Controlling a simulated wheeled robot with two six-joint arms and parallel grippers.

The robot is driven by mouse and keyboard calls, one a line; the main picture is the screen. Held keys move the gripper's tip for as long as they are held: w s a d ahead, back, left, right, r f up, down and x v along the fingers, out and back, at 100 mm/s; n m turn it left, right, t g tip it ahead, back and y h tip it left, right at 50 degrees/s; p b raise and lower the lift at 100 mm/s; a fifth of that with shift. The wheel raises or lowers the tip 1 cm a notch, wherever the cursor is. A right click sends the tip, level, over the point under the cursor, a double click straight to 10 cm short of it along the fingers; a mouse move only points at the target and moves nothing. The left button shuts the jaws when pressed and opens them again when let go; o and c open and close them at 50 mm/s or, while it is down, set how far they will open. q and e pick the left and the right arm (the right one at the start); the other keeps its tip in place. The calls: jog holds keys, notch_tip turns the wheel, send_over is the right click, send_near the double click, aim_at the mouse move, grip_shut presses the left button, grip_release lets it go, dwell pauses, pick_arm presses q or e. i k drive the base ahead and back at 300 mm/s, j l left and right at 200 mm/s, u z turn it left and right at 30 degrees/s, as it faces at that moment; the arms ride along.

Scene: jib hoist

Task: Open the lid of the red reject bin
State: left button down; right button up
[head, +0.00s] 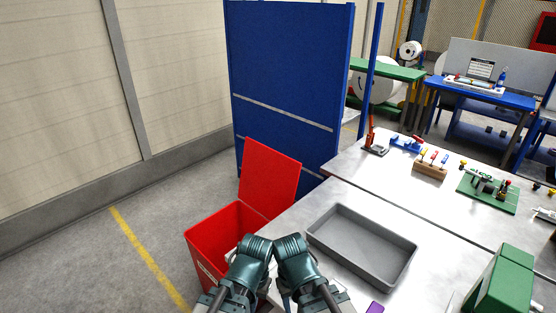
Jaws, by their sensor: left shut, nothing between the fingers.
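The red reject bin (206,243) stands on the floor at the left end of the near table. Its red lid (270,178) stands up, tilted back from the bin's far side, and the bin's mouth is open. The front right part of the bin is hidden by my arms. My left gripper (231,256) is mostly hidden behind my left arm, beside the bin's right part; it is shut and empty. I cannot tell whether it touches the bin. My right arm is folded at the bottom centre, and its fingers do not show.
A grey tray (361,251) lies on the near table (312,200), close right of my arms. A green box (503,284) stands at the right. A blue partition (287,75) rises behind the lid. Floor left of the bin is clear, with a yellow line (140,248).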

aim_at(269, 178)
jog(key=j+z, duration=0.1)
jog(key=z, duration=1.95)
jog(key=k+j, duration=0.1)
jog(key=j, duration=0.45)
jog(key=k+j, duration=0.1)
jog(key=j, duration=0.45)
jog(key=k+j, duration=0.1)
jog(key=j, duration=0.45)
jog(key=k+j, duration=0.1)
jog(key=j, duration=0.5)
jog(key=k+j, duration=0.1)
jog(key=j, duration=1)
jog(key=k+j, duration=0.15)
jog(key=j, duration=0.4)
jog(key=k+j, duration=0.1)
jog(key=j, duration=0.45)
